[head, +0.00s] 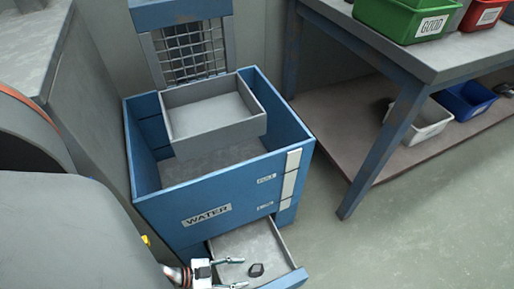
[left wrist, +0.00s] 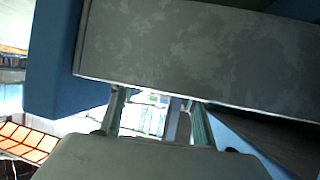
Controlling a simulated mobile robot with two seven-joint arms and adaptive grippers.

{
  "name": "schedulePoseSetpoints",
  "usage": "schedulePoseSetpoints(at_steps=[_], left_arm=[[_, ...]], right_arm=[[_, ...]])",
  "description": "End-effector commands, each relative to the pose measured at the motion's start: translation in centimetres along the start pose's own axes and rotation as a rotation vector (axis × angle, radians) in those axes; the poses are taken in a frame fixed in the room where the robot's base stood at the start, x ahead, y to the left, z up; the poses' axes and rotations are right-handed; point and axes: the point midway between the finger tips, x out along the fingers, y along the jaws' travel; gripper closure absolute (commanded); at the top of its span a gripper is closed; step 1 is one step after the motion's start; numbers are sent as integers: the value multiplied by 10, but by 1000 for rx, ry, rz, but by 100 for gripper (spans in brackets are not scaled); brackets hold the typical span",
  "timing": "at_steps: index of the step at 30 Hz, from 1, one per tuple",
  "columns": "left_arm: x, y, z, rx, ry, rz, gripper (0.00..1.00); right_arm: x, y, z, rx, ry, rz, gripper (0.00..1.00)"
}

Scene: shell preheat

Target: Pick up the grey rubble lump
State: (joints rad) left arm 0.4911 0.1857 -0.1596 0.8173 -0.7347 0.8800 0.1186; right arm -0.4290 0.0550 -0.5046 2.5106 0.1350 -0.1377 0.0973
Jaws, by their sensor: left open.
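A small dark grey lump (head: 257,269) lies on the floor of the open drawer (head: 288,280) at the bottom of the blue WATER cabinet in the head view. My left gripper (head: 245,272) comes in from the left over the drawer with its two fingers apart. The lump is just right of the fingertips; whether it is at their height I cannot tell. In the left wrist view my left gripper (left wrist: 160,98) shows two spread fingers with nothing between them, close to a grey panel (left wrist: 190,50). The lump is not visible there. My right gripper is not in view.
The blue cabinet (head: 224,214) stands above the drawer, holding a grey tray (head: 213,133). A blue-legged bench (head: 388,133) at right carries a green GOOD bin (head: 403,21); a white bin (head: 428,126) and a blue bin (head: 463,101) sit on its lower shelf. Floor right of the drawer is clear.

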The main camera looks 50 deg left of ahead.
Motion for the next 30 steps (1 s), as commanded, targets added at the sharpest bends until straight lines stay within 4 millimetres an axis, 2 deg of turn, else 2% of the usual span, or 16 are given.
schedulePoseSetpoints(at_steps=[7,10,20,24,25,30], left_arm=[[32,-4,-9,-3,-1,0,54],[43,-2,-6,-4,-4,1,54],[50,-4,-10,-1,-1,0,54],[50,-4,-10,-1,-1,0,91],[50,-4,-10,-1,-1,0,97],[50,-4,-10,-1,0,0,97]], right_arm=[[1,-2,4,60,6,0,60],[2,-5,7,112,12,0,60],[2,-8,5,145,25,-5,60],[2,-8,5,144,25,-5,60],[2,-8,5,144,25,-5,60],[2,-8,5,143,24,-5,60]])
